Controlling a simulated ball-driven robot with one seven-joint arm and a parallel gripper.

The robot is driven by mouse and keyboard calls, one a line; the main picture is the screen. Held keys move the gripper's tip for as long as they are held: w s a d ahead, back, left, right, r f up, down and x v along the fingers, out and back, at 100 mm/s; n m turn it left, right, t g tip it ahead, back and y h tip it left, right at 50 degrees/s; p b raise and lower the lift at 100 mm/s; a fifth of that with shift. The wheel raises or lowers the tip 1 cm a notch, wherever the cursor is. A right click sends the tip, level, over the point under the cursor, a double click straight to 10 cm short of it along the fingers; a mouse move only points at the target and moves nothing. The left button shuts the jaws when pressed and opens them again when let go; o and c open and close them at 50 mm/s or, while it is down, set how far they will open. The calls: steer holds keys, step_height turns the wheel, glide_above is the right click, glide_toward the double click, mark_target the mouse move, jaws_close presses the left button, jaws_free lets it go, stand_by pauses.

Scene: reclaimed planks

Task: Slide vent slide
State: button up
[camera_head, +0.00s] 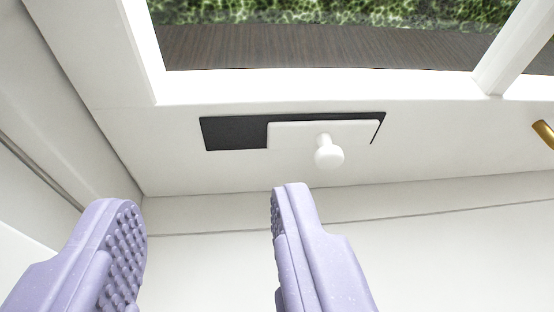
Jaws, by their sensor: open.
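The vent slide (290,133) is a flat white plate on the white wall below the window. It covers the middle and right of a dark vent opening (232,133), whose left part is bare; a thin dark strip also shows along its top and right edge. A round white knob (328,153) sticks out from the plate. My gripper (208,215) has two lilac fingers with studded pads, spread wide apart and empty. The fingertips are below the vent in the picture; the right fingertip is below and left of the knob, apart from it.
A window with a white frame (310,86) is above the vent, with dark planks (320,47) and greenery (330,12) beyond. A brass handle (543,133) is at the right edge. A white wall stands at the left. The space between fingers and knob looks clear.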

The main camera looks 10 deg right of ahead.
stand_by(0.4)
steer(key=v, duration=0.7)
steer(key=shift+s+p, duration=0.35)
steer(key=shift+p, duration=0.05)
steer(key=shift+a+r, duration=0.15)
steer(key=shift+a, duration=0.05)
